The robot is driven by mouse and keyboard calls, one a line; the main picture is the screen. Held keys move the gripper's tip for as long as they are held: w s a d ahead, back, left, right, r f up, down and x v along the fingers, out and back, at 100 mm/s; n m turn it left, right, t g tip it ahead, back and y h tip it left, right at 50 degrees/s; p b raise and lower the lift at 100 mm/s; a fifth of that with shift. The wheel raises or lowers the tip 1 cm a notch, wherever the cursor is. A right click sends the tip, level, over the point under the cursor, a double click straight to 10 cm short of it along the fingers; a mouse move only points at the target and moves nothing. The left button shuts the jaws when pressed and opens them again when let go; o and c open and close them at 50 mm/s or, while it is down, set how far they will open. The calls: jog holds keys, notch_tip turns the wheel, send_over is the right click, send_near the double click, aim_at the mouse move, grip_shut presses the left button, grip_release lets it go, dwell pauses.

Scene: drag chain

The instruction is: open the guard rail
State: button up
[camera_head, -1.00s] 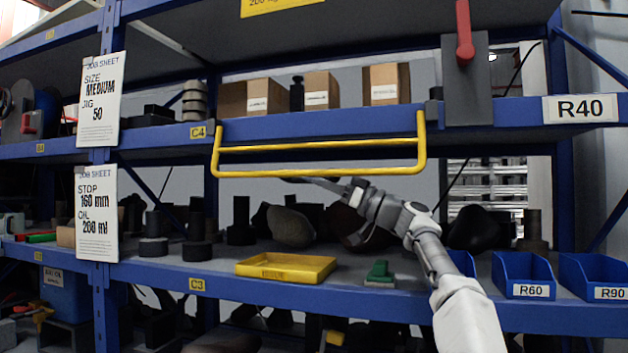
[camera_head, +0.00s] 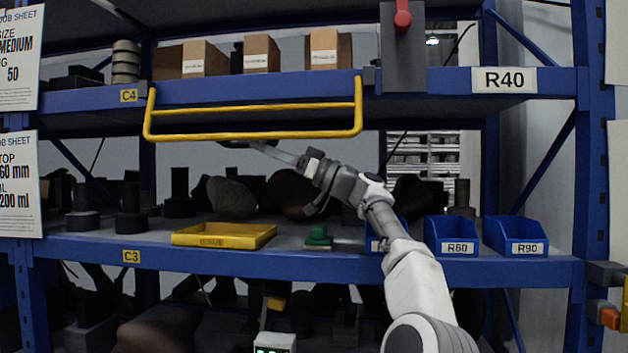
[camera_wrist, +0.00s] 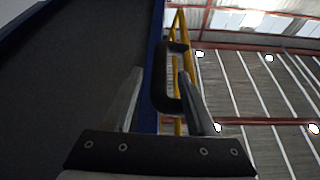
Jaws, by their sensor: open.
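The yellow guard rail (camera_head: 250,137) hangs in front of the C4 shelf, with two long bars joined by side arms. It is lowered across the shelf's front. My gripper (camera_head: 252,145) is just under the middle of its lower bar, coming from the lower right. In the wrist view the open fingers of my gripper (camera_wrist: 160,75) point toward the yellow rail (camera_wrist: 179,22).
Cardboard boxes (camera_head: 258,54) stand on the C4 shelf (camera_head: 420,82) behind the rail. Below, the C3 shelf holds a yellow tray (camera_head: 200,240), a green block (camera_head: 318,236) and blue bins (camera_head: 449,236). A grey panel with a red lever (camera_head: 403,14) is at upper right.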

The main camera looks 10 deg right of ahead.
jog(key=b+v, duration=0.4)
jog(key=v, duration=0.9)
jog(key=shift+d, duration=0.25)
jog(key=shift+f, duration=0.15)
